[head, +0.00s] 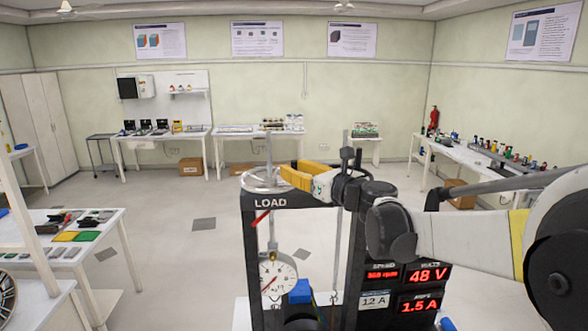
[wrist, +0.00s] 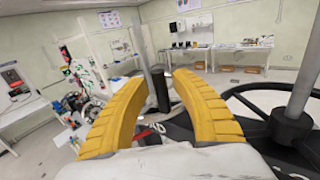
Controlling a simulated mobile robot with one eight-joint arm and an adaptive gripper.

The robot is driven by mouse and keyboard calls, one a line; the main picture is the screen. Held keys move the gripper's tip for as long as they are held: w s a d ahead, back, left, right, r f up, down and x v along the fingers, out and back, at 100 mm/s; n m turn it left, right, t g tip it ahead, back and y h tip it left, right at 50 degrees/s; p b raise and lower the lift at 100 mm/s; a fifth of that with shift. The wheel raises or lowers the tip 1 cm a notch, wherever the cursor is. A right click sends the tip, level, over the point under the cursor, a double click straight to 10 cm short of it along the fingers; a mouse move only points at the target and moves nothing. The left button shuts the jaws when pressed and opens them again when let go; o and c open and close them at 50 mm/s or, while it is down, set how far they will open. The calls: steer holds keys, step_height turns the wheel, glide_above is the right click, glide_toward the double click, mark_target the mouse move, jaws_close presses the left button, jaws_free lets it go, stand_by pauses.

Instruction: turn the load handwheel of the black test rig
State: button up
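The black test rig (head: 250,240) stands in front of me, with "LOAD" written on its top beam. In the wrist view, a wheel rim (wrist: 258,92) shows dark at the right, around a black hub and metal post. My gripper (head: 290,178) reaches in from the right at the wheel's height. Its yellow fingers (wrist: 160,76) are apart. A black upright grip (wrist: 161,90) appears between them; I cannot tell whether they touch it. The gripper hides part of the rim.
A dial gauge (head: 278,274) hangs inside the rig frame. Red-digit displays (head: 405,288) sit at its right, under my arm. A table with coloured trays (head: 72,238) stands at the left. Benches line the back and right walls. The floor between is mostly clear.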

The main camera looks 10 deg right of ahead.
jaws_close()
steer(key=shift+w+d+f+n+g+y+b, duration=0.1)
steer(key=shift+w+d+n+g+y+b, duration=0.2)
steer(key=shift+w+n+g+y+b, duration=0.5)
steer(key=shift+s, duration=0.3)
steer(key=shift+a, duration=0.1)
steer(key=shift+o, duration=1.9)
jaws_free()
steer(key=shift+d, duration=0.2)
steer(key=shift+s, duration=0.1)
steer(key=v, duration=1.2)
